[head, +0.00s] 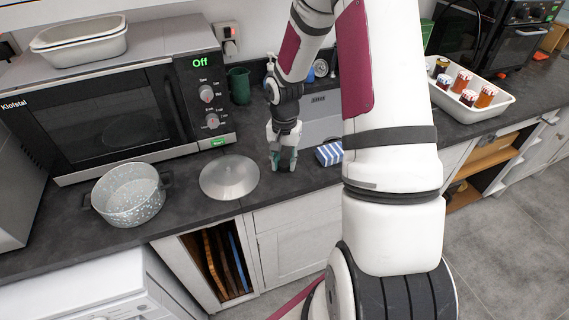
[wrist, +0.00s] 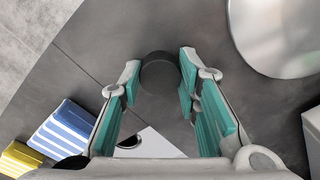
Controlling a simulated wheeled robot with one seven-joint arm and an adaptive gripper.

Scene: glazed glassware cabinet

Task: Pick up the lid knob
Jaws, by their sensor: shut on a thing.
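The lid knob is a small dark round piece (wrist: 160,72) between my fingertips in the wrist view. My gripper (head: 283,163) points down over the counter, right of the lid, with teal-padded fingers. In the wrist view my gripper (wrist: 159,76) is shut on the knob. I cannot tell whether the knob touches the counter. The silver round lid (head: 229,177) lies flat on the counter, apart from the knob; part of it shows in the wrist view (wrist: 280,35). The speckled pot (head: 130,196) stands open to the left of the lid.
A microwave (head: 112,110) stands behind the pot and lid. A blue-striped item (head: 329,153) lies just right of my gripper, also in the wrist view (wrist: 68,135). A white tray with jars (head: 490,108) stands farther right. The counter's front edge is close.

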